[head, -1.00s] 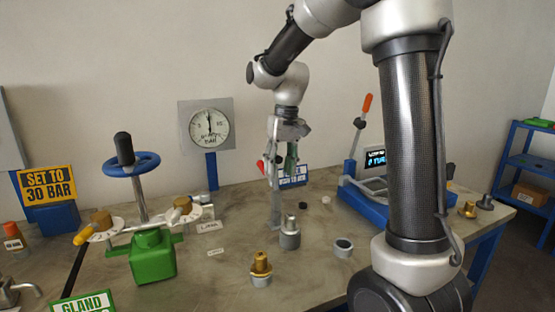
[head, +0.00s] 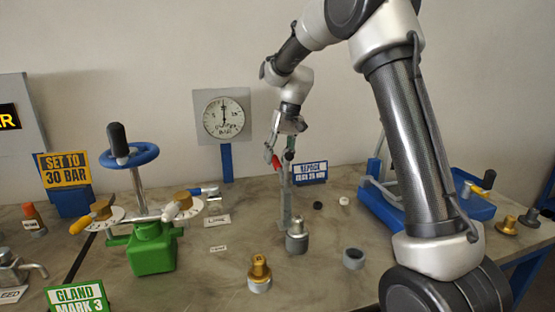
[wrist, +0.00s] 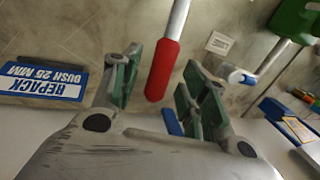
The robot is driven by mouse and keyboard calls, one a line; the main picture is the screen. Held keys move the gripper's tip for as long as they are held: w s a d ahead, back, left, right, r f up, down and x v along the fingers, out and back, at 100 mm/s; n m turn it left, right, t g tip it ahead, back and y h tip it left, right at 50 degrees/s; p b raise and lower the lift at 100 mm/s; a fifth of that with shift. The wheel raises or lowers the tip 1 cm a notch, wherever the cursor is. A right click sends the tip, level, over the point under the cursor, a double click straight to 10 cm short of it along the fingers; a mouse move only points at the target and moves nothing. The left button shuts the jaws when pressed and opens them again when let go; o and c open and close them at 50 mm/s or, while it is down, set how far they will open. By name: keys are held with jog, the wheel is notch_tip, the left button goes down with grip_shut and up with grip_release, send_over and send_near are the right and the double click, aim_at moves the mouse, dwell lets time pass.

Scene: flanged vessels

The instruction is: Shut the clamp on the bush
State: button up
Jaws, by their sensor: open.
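The clamp's upright lever ends in a red grip (head: 272,158), which also shows in the wrist view (wrist: 163,70) with its grey rod (wrist: 178,17) running up the picture. The grey clamp post (head: 285,205) stands on the bench beside a grey round part with a stem (head: 297,238), perhaps the bush; I cannot tell how they join. My gripper (head: 284,148) is open at the height of the red grip. In the wrist view, my green-padded fingers (wrist: 160,85) stand on both sides of the red grip, with gaps showing. Contact is not visible.
A blue-and-white sign reading REPACK BUSH 25 MM (head: 310,173) stands behind the clamp. A brass fitting (head: 260,273) and a grey ring (head: 354,258) stand in front. A green valve (head: 152,250) with a blue handwheel is at left, a blue tray (head: 380,208) at right.

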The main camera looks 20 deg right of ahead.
aim_at(280, 165)
jog(key=shift+a+f, duration=0.15)
jog(key=shift+f, duration=0.4)
grip_shut()
jog(key=shift+r, duration=0.1)
jog(key=shift+s+r+t, duration=0.35)
jog(key=shift+r+t, duration=0.3)
jog(key=shift+t, duration=0.2)
jog(key=shift+s+r+t, duration=0.35)
jog(key=shift+r+t, duration=0.25)
jog(key=shift+t, duration=0.25)
jog(key=shift+s+r+n+t, duration=0.2)
jog(key=shift+s+r+t, duration=0.4)
jog(key=shift+t, duration=0.35)
jog(key=shift+s+r+n+t, duration=0.2)
jog(key=shift+s+r+t, duration=0.35)
jog(key=shift+t, duration=0.4)
grip_release()
